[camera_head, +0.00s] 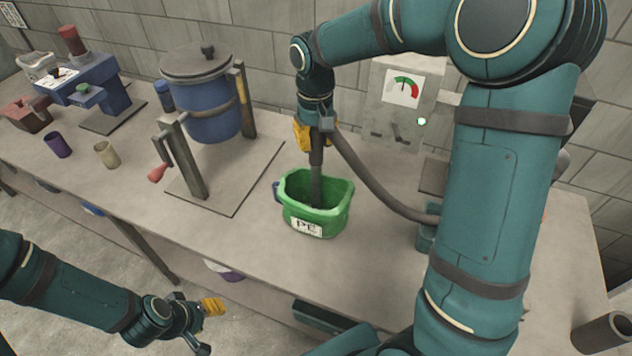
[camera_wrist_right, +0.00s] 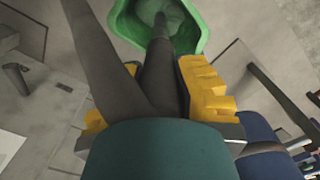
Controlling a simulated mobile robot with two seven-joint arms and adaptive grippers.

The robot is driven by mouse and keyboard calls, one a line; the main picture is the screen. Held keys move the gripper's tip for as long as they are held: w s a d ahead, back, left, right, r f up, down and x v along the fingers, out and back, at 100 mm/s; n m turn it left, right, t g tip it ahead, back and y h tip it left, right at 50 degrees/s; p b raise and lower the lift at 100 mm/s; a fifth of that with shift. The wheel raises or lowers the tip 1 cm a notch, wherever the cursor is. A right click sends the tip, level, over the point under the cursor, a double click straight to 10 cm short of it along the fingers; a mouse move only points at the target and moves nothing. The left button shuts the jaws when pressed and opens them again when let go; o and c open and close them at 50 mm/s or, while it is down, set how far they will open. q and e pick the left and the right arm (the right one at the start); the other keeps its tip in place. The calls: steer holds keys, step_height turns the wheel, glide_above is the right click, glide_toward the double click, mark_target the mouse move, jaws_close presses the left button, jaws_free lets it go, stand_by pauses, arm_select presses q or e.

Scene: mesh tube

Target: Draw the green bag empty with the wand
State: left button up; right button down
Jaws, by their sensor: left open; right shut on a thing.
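The green bag (camera_head: 330,222), an open-topped green container with a white "PE" label, stands upright on the bench. My right gripper (camera_head: 315,134) is shut on the dark grey wand (camera_head: 316,168) above it. The wand points down, and its lower end is inside the bag's opening. In the right wrist view the yellow fingers (camera_wrist_right: 150,105) close around the wand (camera_wrist_right: 158,75), which reaches into the green bag (camera_wrist_right: 197,35). Some pale grey content seems to show in the bag there. My left gripper (camera_head: 207,322) is open and empty, low in front of the bench.
A dark hose (camera_head: 375,185) runs from the wand down to the right. A grey box with a dial (camera_head: 398,105) stands behind the bag. A blue lidded drum (camera_head: 208,105) in a stand with a red-handled crank (camera_head: 160,171) is to the left. Bare bench (camera_head: 245,235) lies left of the bag.

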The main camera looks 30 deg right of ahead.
steer(key=shift+r+p, duration=3.25)
steer(key=shift+r, duration=3.65)
